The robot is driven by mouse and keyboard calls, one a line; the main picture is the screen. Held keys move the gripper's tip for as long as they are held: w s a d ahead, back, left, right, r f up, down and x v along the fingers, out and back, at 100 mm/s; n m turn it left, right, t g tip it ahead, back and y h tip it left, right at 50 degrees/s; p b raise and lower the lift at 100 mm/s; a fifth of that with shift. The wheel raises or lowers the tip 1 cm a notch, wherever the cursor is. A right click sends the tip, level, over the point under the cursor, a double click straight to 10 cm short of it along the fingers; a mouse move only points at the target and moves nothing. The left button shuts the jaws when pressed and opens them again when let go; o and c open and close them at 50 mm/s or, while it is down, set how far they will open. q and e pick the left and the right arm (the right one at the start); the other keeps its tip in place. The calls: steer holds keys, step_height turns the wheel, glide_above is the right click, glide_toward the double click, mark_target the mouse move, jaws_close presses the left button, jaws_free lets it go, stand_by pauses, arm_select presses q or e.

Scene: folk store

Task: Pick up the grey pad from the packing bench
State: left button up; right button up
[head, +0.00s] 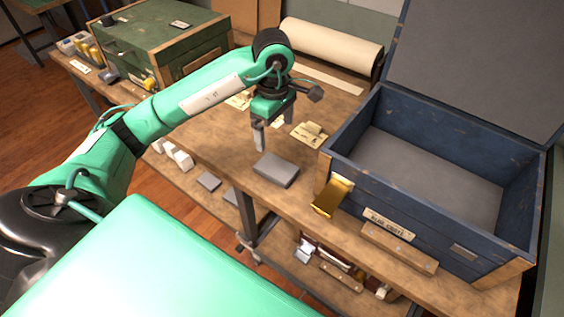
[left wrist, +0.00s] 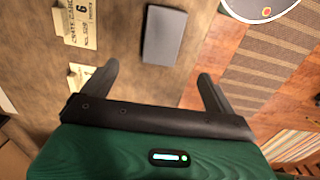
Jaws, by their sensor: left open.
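The grey pad (head: 276,170) lies flat on the packing bench (head: 225,148), near its front edge and left of the blue crate. In the left wrist view the grey pad (left wrist: 164,36) lies ahead of the fingers, roughly between their lines. My left gripper (head: 267,143) points down just above and behind the pad, apart from it. In the left wrist view my left gripper (left wrist: 160,82) has its two fingers wide apart with nothing between them. My right gripper is in neither view.
An open blue crate (head: 405,228) with a raised lid stands to the right, a brass-coloured piece (head: 332,196) at its front left. A paper roll (head: 330,48) and a green chest (head: 160,45) are at the back. A lower shelf holds grey and white pieces.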

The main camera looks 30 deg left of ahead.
arm_select(q)
glide_above(276, 167)
step_height(276, 167, down, 6)
steer(key=shift+w+a+f, duration=0.1)
steer(key=shift+a, duration=0.05)
steer(key=shift+f, duration=1.05)
steer(key=f, duration=0.3)
steer(key=shift+d+f+p, duration=0.15)
steer(key=shift+d+p, duration=0.05)
steer(key=shift+p, duration=0.2)
steer(key=shift+f, duration=0.55)
steer(key=c, duration=1.1)
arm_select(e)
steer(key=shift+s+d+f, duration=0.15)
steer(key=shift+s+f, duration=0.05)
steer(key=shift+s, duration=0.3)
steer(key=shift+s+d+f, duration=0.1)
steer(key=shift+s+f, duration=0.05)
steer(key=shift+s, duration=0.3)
